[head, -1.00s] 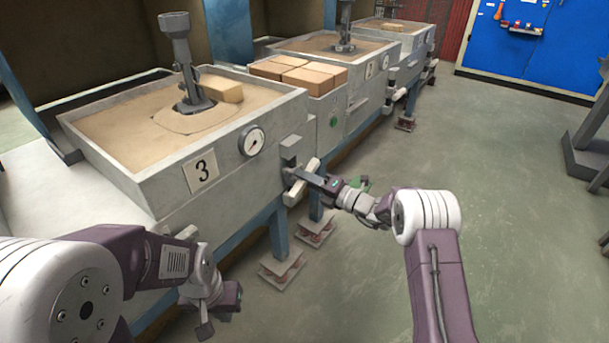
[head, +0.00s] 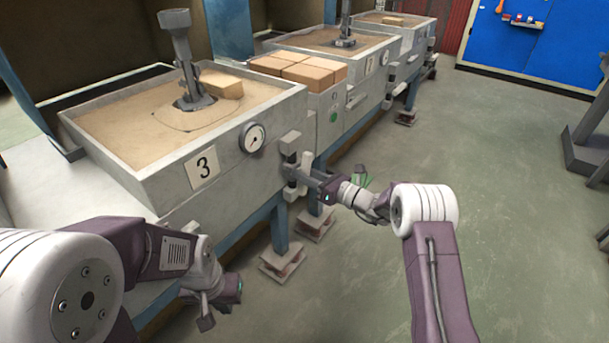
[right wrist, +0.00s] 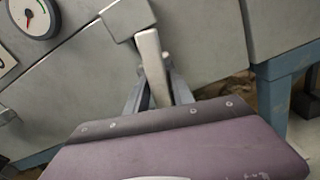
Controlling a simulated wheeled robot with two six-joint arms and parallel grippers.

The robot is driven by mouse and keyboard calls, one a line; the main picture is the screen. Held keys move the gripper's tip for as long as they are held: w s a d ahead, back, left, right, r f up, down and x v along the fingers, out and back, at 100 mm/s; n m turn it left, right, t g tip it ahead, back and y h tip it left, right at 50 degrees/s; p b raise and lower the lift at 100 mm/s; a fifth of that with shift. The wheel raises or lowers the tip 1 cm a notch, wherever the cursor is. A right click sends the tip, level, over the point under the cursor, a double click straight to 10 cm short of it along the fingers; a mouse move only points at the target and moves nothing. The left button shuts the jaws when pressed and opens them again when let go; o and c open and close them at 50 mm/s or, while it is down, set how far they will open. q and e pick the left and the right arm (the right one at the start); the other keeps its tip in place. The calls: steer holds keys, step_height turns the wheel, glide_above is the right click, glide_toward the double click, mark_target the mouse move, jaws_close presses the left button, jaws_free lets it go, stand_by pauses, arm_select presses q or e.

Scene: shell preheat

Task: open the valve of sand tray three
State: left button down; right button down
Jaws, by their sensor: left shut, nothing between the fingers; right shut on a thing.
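Sand tray three (head: 96,152) is a grey metal box filled with sand, with a "3" plate (head: 202,168) and a round gauge (head: 252,138) on its side. Its valve, a grey block (head: 290,142) with a pale lever handle (head: 305,162), sits right of the gauge. My right gripper (head: 303,178) is shut on the handle, which stands close to upright. In the right wrist view the handle (right wrist: 153,68) runs down between the fingers; its lower end is hidden. My left gripper (head: 206,320) is shut and empty, low in front of the tray's stand, away from the valve.
A dark funnel-topped post (head: 182,55) and a tan block (head: 222,84) stand in the sand. Tan bricks (head: 300,70) sit beyond tray three, with tray seven (head: 372,66) behind. Blue legs stand below the valve.

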steer(key=shift+f+n, duration=0.15)
steer(key=shift+n, duration=1.05)
steer(key=c, duration=1.2)
jaws_free()
steer(key=shift+c, duration=0.2)
steer(key=shift+d, duration=0.1)
steer(key=p+v, duration=0.4)
steer(key=v, duration=0.5)
steer(key=shift+p, duration=0.3)
